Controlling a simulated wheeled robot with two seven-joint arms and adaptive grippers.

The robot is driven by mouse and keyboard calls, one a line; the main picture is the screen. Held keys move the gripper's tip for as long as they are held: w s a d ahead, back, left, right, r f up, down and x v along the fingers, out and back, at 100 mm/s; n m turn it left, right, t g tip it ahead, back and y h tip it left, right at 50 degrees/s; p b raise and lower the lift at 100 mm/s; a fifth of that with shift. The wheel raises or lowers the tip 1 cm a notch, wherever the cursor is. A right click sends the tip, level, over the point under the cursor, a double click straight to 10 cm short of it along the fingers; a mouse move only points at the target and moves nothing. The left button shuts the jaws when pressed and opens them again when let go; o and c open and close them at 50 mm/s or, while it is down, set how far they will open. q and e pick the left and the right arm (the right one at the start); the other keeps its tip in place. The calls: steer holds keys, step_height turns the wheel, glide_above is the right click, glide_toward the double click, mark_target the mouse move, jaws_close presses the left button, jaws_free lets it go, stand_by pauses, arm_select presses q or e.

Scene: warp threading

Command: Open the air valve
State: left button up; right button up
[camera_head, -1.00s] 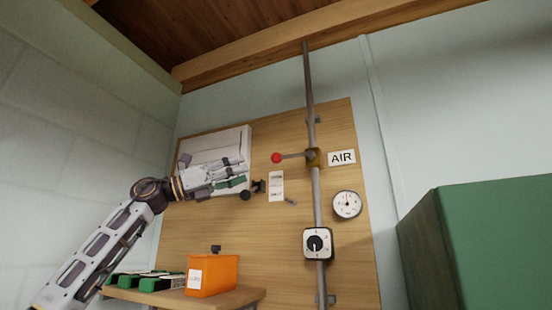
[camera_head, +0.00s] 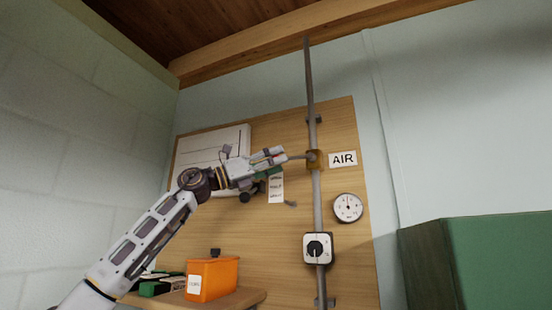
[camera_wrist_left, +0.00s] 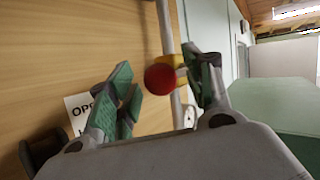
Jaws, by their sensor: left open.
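The air valve has a brass body (camera_head: 315,160) on the vertical grey pipe (camera_head: 309,85). Its lever (camera_head: 299,157) points left, roughly level, across the pipe. The lever's red ball end (camera_wrist_left: 160,77) shows in the wrist view, in the gap between my left fingers; the gripper mostly hides it in the head view. My left gripper (camera_head: 278,157) is open around the lever's ball end, with green-padded fingers apart in the wrist view (camera_wrist_left: 160,88). I cannot tell whether either finger touches it. My right gripper is not in view.
An AIR sign (camera_head: 343,159) and a round gauge (camera_head: 348,208) are right of the pipe. A switch box (camera_head: 317,248) sits lower on it. An orange bin (camera_head: 212,279) stands on a shelf (camera_head: 240,298). A green cabinet (camera_head: 490,262) is at lower right.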

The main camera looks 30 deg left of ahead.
arm_select(q)
steer(key=shift+w+d+r, duration=0.1)
steer(key=shift+w+d, duration=0.05)
jaws_close()
stand_by(0.4)
